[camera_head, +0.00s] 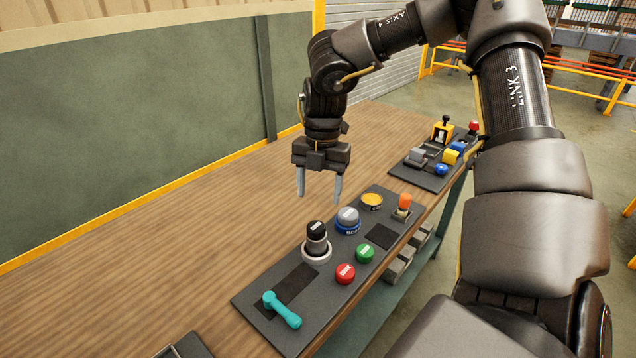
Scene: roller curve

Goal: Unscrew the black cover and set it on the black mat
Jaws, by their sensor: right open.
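The black cover (316,229) stands upright on top of a dark cylinder with a pale ring at its base, on the grey control panel (255,304). My right gripper (319,195) is above the panel and appears above and behind the black cover, pointing down. Its two fingers are apart with nothing between them. It does not touch the cover. A small black square (382,236) lies flat on the panel to the right and looks like the black mat; it is bare. My left gripper is not in view.
Around the cover are a blue-ringed grey knob (348,218), a yellow round part (372,200), an orange switch (405,201), green (365,252) and red (345,273) buttons, and a teal lever (283,310). A second panel (425,174) is farther back. The wooden tabletop (170,260) is mostly clear at left.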

